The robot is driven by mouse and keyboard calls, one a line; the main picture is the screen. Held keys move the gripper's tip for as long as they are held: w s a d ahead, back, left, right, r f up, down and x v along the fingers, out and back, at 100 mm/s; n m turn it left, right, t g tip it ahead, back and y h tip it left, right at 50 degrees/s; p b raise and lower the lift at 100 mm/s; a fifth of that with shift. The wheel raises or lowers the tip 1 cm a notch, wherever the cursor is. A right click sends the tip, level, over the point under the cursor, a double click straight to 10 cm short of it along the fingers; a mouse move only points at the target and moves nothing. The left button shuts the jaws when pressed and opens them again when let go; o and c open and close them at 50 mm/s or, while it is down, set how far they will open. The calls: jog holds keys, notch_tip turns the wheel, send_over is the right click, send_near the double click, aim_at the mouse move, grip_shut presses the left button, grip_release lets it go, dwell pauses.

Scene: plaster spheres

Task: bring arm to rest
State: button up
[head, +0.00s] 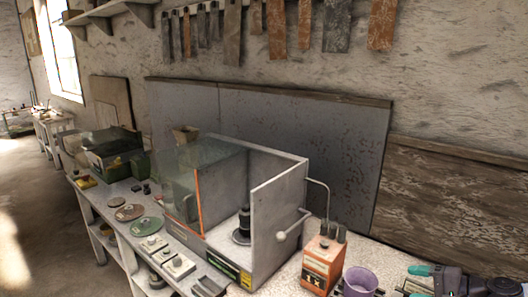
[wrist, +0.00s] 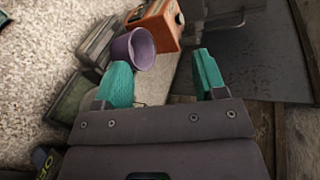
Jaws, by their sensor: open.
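My gripper (head: 414,280) is at the lower right of the head view, its teal fingers pointing left toward a purple cup. In the wrist view my gripper (wrist: 160,75) has its two teal fingers spread wide apart with nothing held between them. The purple cup (head: 360,283) stands apart from the fingers in the head view. In the wrist view the purple cup (wrist: 133,48) shows beyond the left finger. My arm is mostly out of view.
An orange box (head: 322,262) with dark blocks on top stands left of the cup. A glass-sided case (head: 278,215) with an open panel holds a dark stacked weight (head: 242,228). Discs and small blocks line the bench's front. A grey board (head: 300,140) leans on the wall behind.

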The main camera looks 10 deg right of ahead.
jog(key=w+a+f+n+g+h+b, duration=0.1)
jog(key=a+f+n+g+h+b, duration=0.1)
jog(key=a+f, duration=0.4)
jog(key=w+a+f+n+g+h+b, duration=0.2)
jog(key=a+f+n+g+h+b, duration=0.1)
jog(key=a+f+n+g, duration=0.2)
jog(key=w+a+f+n+g+h+b, duration=0.2)
jog(key=a+f+n+g+h+b, duration=0.1)
jog(key=a+f, duration=0.5)
jog(key=shift+w+a+f+n+g, duration=0.15)
jog(key=shift+a+n+g, duration=0.1)
jog(key=shift+a, duration=0.45)
jog(key=shift+w+a+f+n+g, duration=0.15)
jog(key=shift+a+n, duration=0.1)
jog(key=shift+a, duration=0.45)
jog(key=a+n, duration=0.1)
jog(key=a, duration=0.2)
jog(key=a+b, duration=0.1)
jog(key=a, duration=0.2)
jog(key=a+f+n, duration=0.1)
jog(key=a, duration=0.2)
jog(key=shift+w+n, duration=0.25)
jog(key=shift+n, duration=0.05)
